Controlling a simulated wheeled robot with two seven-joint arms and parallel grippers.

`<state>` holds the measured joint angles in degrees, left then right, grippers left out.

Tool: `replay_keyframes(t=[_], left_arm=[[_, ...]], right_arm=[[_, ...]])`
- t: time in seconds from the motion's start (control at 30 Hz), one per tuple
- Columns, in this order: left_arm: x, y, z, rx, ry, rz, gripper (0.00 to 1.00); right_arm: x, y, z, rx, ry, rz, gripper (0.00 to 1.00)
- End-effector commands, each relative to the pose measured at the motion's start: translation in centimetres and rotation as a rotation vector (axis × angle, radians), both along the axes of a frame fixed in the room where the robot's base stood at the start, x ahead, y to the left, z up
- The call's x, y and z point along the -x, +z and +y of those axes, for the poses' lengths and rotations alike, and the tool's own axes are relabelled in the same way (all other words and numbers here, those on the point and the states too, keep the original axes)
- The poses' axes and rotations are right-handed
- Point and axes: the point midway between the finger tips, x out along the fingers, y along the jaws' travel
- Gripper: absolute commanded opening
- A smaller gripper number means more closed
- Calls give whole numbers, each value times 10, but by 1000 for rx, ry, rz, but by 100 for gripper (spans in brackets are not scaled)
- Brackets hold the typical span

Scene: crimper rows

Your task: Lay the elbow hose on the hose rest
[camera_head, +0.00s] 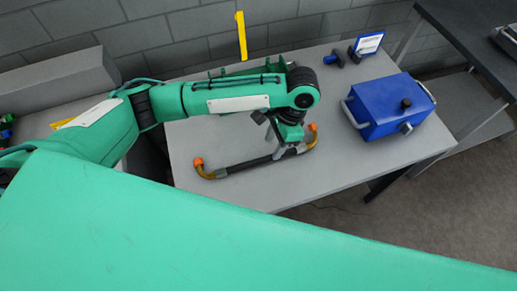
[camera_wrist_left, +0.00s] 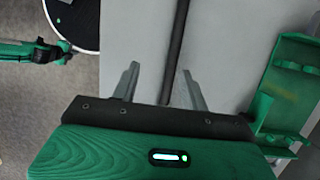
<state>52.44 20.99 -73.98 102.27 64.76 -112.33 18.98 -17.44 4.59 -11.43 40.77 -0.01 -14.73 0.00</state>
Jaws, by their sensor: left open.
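The elbow hose (camera_head: 256,162) is a dark tube with bent yellowish ends and orange tips, lying on the grey table. My left gripper (camera_head: 284,150) points down over its right half. In the left wrist view the hose (camera_wrist_left: 176,45) runs between the two spread fingers of the open left gripper (camera_wrist_left: 160,85). Whether a finger touches it cannot be told. A green bracket with raised pieces, apparently the hose rest (camera_wrist_left: 268,100), is at the right of the wrist view. In the head view a green part (camera_head: 235,70) behind my forearm may be the same rest, mostly hidden.
A blue box with handles (camera_head: 385,108) stands on the right of the table (camera_head: 345,170). A dark blue piece (camera_head: 334,58) and a small framed sign (camera_head: 368,44) are at the back. The front right of the table is clear.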

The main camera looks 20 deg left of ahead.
Motion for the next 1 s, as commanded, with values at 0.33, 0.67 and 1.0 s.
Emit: replay_keyframes(t=[0.33,0.67,1.0], left_arm=[[-5,-2,28,-107,14,32,45],[7,-53,44,-104,15,31,45],[11,-75,50,-105,14,28,45]], right_arm=[[38,-7,-9,12,-1,50,0],[38,-14,-9,12,-1,49,0],[38,-12,-9,11,-1,49,0]])
